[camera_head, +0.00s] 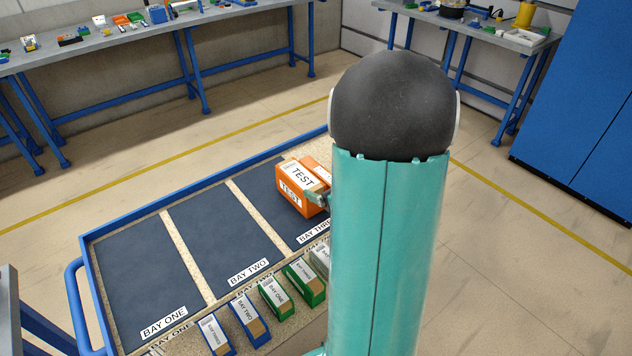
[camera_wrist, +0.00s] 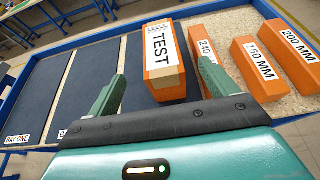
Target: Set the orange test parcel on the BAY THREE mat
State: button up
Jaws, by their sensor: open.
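The orange test parcel (camera_head: 298,191), a box with white TEST labels, stands on the dark BAY THREE mat (camera_head: 268,184) in the body view. It also shows in the wrist view (camera_wrist: 163,78), where its lower end lies beyond and between my fingertips. My gripper (camera_wrist: 160,84) is open, with one teal finger to each side of the parcel's line. I cannot tell whether either finger touches the parcel. In the body view my arm hides the right part of the BAY THREE mat, and only a bit of my gripper (camera_head: 318,198) shows beside the parcel.
The BAY TWO mat (camera_head: 222,230) and BAY ONE mat (camera_head: 142,275) are bare. Several labelled blue and green boxes (camera_head: 276,295) stand along the front. In the wrist view, orange blocks marked 240 (camera_wrist: 207,60), 160 MM (camera_wrist: 257,68) and 200 MM (camera_wrist: 293,50) lie right of the parcel. A blue rim (camera_head: 205,183) edges the cart.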

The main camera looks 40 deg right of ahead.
jog(key=w+a+r+m+g+h, duration=0.1)
jog(key=a+r+m+g+h, duration=0.1)
jog(key=a+r+m, duration=0.6)
jog(key=a+r+m+g+h, duration=0.15)
jog(key=r+m, duration=0.25)
jog(key=m, duration=0.8)
jog(key=s+a+r+m+g+y, duration=0.2)
jog(key=s+a+m, duration=0.4)
jog(key=a, duration=0.4)
jog(key=s+a+r+m+g+y, duration=0.1)
jog(key=s+a+m+g+y, duration=0.1)
jog(key=s+a+m, duration=0.5)
jog(key=a+m, duration=0.2)
jog(key=a, duration=0.1)
jog(key=shift+s+r, duration=0.25)
jog(key=shift+r, duration=0.1)
